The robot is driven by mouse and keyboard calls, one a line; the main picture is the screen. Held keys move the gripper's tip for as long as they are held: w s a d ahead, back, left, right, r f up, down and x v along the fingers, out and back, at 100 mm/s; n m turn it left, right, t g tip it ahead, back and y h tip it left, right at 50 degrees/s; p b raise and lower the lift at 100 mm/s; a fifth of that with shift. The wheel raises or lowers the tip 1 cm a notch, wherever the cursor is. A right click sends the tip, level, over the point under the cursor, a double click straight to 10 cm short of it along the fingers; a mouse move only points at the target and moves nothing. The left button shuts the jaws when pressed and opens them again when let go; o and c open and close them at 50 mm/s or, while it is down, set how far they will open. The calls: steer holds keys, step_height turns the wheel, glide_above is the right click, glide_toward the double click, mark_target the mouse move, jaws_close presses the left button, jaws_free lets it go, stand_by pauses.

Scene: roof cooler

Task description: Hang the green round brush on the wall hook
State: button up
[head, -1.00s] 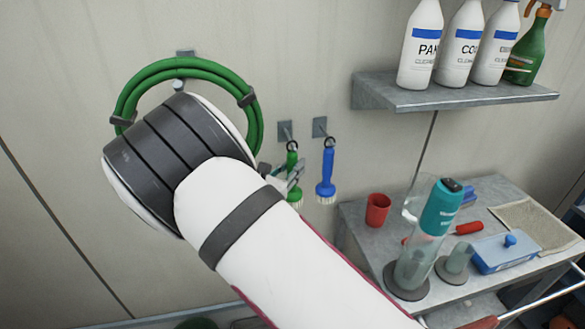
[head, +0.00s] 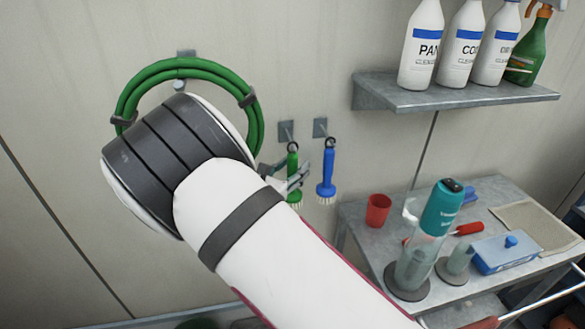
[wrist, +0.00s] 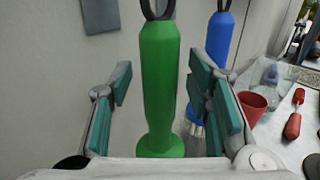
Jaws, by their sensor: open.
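The green round brush (head: 292,163) hangs upright by its loop at the left wall hook (head: 286,131), bristles down. In the wrist view its green handle (wrist: 160,88) stands between my open fingers, with a gap on both sides. My gripper (head: 290,180) is open around the handle and partly covers the brush in the head view. In the wrist view a grey hook plate (wrist: 99,14) shows at upper left; where the loop meets the hook is cut off at the top edge. A blue brush (head: 326,172) hangs from the right hook (head: 320,127).
A green hose coil (head: 150,75) hangs on the wall left of the brushes, partly behind my arm. A shelf (head: 450,96) with bottles is at upper right. Below it, a metal table (head: 365,228) holds a red cup (head: 378,210), a teal-topped device (head: 441,207) and a blue box (head: 505,254).

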steer(key=v, duration=1.2)
steer(key=s+d+r+m+g, duration=0.25)
steer(key=d+m+g, duration=0.2)
steer(key=d, duration=0.35)
steer(key=s+d+r+m+g, duration=0.2)
steer(key=d+r+m+g, duration=0.2)
steer(key=d+m, duration=0.3)
steer(key=s+d+r+m+g, duration=0.3)
steer(key=d+r+m+g, duration=0.1)
steer(key=d, duration=0.5)
steer(key=s+d+r+m+t+y, duration=0.1)
steer(key=s+d+r+m+y, duration=0.1)
steer(key=s+r+m+y, duration=0.2)
steer(key=s+d+r+m+t+y, duration=0.1)
steer(key=s+r+m+y, duration=0.3)
steer(key=s+m, duration=0.6)
steer(key=s+d+r, duration=0.1)
steer(key=s, duration=0.3)
steer(key=shift+s+d+r+m+y, duration=0.2)
steer(key=shift+s+r+m+y, duration=0.05)
steer(key=shift+m+y, duration=0.15)
